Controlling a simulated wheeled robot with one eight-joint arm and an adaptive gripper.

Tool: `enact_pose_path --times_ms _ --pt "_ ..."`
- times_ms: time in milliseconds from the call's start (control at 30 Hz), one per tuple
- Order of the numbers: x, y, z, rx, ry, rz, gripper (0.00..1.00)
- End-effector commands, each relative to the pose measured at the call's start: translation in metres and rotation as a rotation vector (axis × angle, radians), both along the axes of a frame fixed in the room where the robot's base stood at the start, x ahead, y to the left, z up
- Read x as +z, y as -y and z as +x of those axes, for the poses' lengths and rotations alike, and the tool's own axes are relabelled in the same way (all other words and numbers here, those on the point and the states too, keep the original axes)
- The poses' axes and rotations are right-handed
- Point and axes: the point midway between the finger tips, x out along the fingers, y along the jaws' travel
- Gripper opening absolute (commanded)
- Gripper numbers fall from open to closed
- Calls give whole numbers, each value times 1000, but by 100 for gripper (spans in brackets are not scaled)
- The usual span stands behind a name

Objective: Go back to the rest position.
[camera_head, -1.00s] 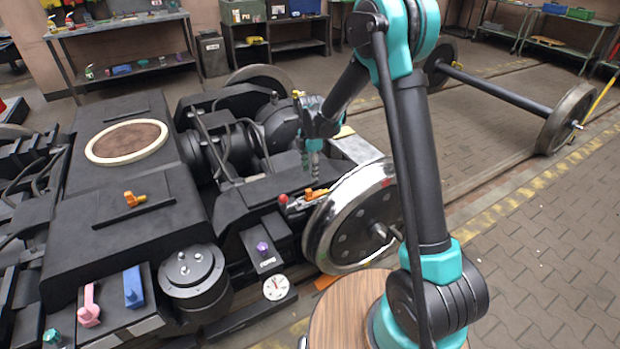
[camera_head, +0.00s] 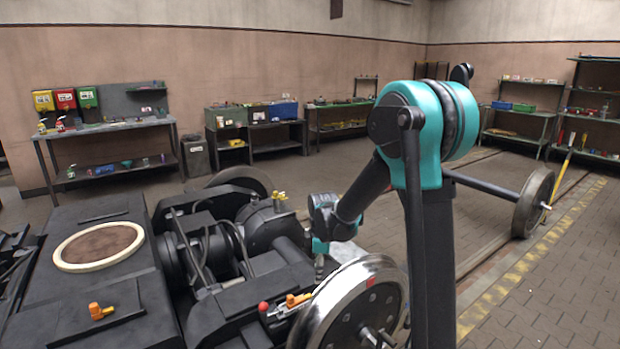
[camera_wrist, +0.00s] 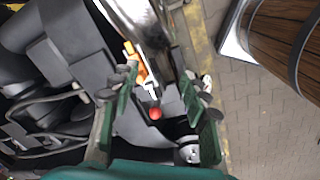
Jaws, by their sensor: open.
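My gripper (camera_wrist: 160,120) shows in the wrist view with its two green-and-grey fingers spread apart and nothing held between them. Beyond the fingers lie a red ball-shaped knob (camera_wrist: 155,113) and an orange handle (camera_wrist: 136,62) on the bogie, with the shiny wheel edge beside them. In the head view my arm reaches down over the bogie (camera_head: 215,255), and my gripper (camera_head: 320,268) is partly hidden behind the wheel (camera_head: 350,310). The red knob (camera_head: 263,307) and orange handle (camera_head: 298,299) are just left of the wheel.
Another wheelset (camera_head: 533,202) stands on the floor at right. A workbench (camera_head: 110,128) and shelves (camera_head: 255,130) line the back wall. Paved floor (camera_head: 560,290) at right is clear. A round wooden top (camera_wrist: 285,40) shows in the wrist view.

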Motion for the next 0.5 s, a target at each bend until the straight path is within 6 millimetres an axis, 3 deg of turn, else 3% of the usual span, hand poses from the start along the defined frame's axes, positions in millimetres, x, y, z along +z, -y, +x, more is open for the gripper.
enact_pose_path --times_ms 33,200,500 --pt "7 17 -13 -90 11 12 46" --pt "23 61 -55 -413 55 63 46" --pt "28 124 -138 -979 125 181 46"
